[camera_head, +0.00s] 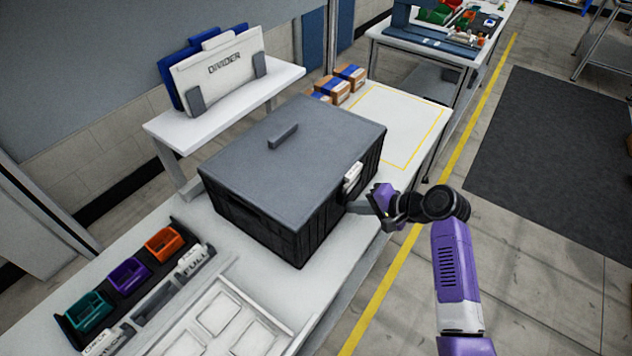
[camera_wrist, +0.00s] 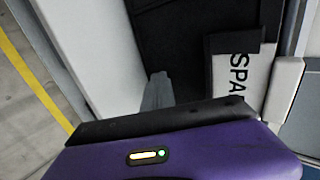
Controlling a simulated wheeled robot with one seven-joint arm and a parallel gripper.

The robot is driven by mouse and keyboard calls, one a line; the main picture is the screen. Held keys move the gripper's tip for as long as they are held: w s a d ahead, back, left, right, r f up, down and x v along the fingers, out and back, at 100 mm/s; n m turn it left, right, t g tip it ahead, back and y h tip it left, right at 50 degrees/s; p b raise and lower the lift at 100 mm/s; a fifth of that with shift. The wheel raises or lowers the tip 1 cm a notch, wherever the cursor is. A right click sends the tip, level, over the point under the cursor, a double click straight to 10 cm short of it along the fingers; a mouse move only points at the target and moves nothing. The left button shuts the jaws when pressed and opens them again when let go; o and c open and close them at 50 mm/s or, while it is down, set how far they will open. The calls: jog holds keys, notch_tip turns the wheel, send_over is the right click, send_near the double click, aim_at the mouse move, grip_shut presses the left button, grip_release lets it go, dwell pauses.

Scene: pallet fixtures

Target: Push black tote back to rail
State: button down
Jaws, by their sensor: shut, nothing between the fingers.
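The black tote (camera_head: 245,220) stands upright on the white table, with a flat grey lid (camera_head: 320,130) and a raised handle on top. My gripper (camera_head: 352,206) is at that right side, just below the label, shut and empty. Its grey finger (camera_wrist: 158,92) points at the dark tote wall (camera_wrist: 180,45) in the wrist view. I cannot tell whether it touches. I cannot make out a rail behind the tote; the tote hides part of that edge.
A raised white shelf (camera_head: 160,128) with a "DIVIDER" panel (camera_head: 222,68) stands behind the tote. Small cardboard boxes (camera_head: 333,88) and a yellow-outlined area (camera_head: 400,125) lie beyond it. Coloured bins (camera_head: 128,275) and a white tray (camera_head: 215,325) are at the front left.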

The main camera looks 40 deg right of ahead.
jog(key=shift+w+a, duration=0.5)
jog(key=shift+w, duration=0.8)
jog(key=shift+w+a, duration=0.5)
jog(key=shift+w, duration=0.85)
jog(key=shift+w+a, duration=0.5)
jog(key=shift+w, duration=0.8)
jog(key=shift+s+d+r+p, duration=0.1)
jog(key=shift+s+d+p, duration=0.25)
jog(key=shift+s, duration=0.4)
jog(key=shift+s+d+p, duration=0.25)
jog(key=shift+s+p, duration=0.05)
jog(key=shift+s, duration=0.45)
jog(key=shift+s+d+p, duration=0.25)
jog(key=shift+s+p, duration=0.05)
jog(key=shift+s, duration=0.4)
jog(key=shift+s+d+p, duration=0.25)
jog(key=shift+s, duration=0.4)
